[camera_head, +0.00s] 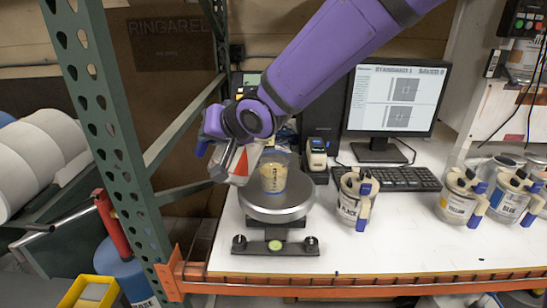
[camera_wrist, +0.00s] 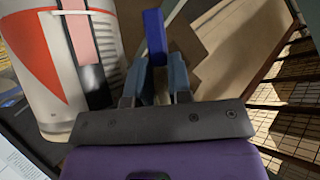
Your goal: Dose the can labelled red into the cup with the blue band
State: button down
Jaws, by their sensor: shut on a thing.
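A white can with a red label patch (camera_head: 239,165) is in my gripper (camera_head: 222,160), tilted just left of the cup. In the wrist view the can (camera_wrist: 38,60) fills the upper left. My gripper's fingers (camera_wrist: 156,78) are shut on its blue handle piece (camera_wrist: 155,35). The clear cup (camera_head: 273,178) stands upright on the round plate of the scale (camera_head: 278,208), with tan contents and dark print. The can's mouth is hidden, and no stream shows.
A black-labelled can (camera_head: 355,198) stands right of the scale. A yellow can (camera_head: 460,197) and a blue can (camera_head: 510,195) stand farther right. A monitor (camera_head: 396,98) and keyboard (camera_head: 397,179) are behind. A green rack post (camera_head: 108,125) rises at left. The front bench centre is clear.

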jog(key=shift+w+d+r+m+y, duration=0.2)
jog(key=shift+d+r, duration=0.25)
jog(key=shift+r, duration=0.4)
jog(key=shift+w+d+r+m+y, duration=0.1)
jog(key=shift+w+d+r+m, duration=0.2)
jog(key=shift+r, duration=0.5)
dwell(0.8)
jog(key=shift+w+d, duration=0.1)
jog(key=shift+d, duration=0.1)
jog(key=shift+r+p, duration=0.1)
jog(key=shift+p, duration=0.9)
dwell(4.3)
